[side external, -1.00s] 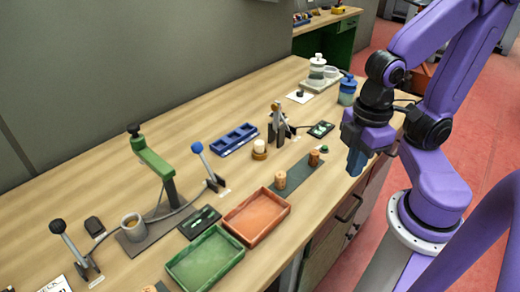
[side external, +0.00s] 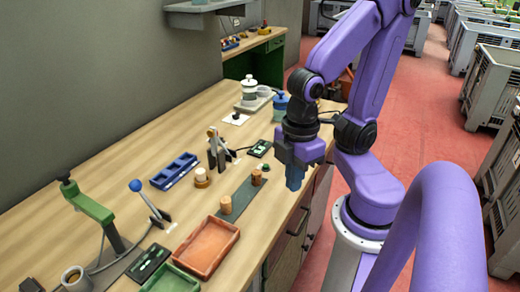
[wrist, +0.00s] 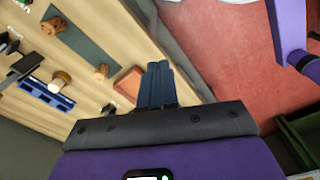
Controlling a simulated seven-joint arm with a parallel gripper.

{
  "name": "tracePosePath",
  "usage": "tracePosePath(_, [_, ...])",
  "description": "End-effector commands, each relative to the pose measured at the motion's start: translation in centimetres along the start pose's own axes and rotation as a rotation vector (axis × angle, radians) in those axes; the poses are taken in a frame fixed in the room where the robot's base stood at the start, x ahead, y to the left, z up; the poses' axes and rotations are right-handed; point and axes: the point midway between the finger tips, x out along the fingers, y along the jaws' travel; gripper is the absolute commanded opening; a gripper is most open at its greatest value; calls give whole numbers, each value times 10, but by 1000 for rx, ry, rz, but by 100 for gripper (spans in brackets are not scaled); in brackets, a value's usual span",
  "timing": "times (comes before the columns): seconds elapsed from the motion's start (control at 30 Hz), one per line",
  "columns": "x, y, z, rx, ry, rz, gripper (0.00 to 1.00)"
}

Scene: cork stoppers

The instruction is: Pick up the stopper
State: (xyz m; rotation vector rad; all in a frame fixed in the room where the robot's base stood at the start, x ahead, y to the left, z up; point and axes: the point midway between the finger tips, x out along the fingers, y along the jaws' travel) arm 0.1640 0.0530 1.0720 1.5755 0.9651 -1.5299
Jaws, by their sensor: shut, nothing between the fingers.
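Another pale stopper (side external: 201,175) sits on a round brown base left of the strip. Which stopper the task means is not clear.
An orange tray (side external: 207,262) and a green tray (side external: 172,281) lie toward the front. A blue compartment tray (side external: 174,171) and an upright clamp (side external: 216,150) stand behind the strip. A blue-lidded jar (side external: 280,108) is behind my gripper. Red floor (side external: 420,150) lies to the right.

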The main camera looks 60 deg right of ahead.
Motion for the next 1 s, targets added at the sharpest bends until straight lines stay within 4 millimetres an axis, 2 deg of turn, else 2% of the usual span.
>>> tracePosePath(0.1, [0,0,0,0,0,0,0])
tracePosePath(0.13, [0,0,0,0,0,0,6])
tracePosePath(0.3, [0,0,0,0,0,0,62])
tracePosePath(0.67, [-1,3,-4,34,0,0,62])
tracePosePath(0.83, [-6,24,-26,267,-4,3,62])
tracePosePath(1.0, [-13,62,-57,644,-7,8,62])
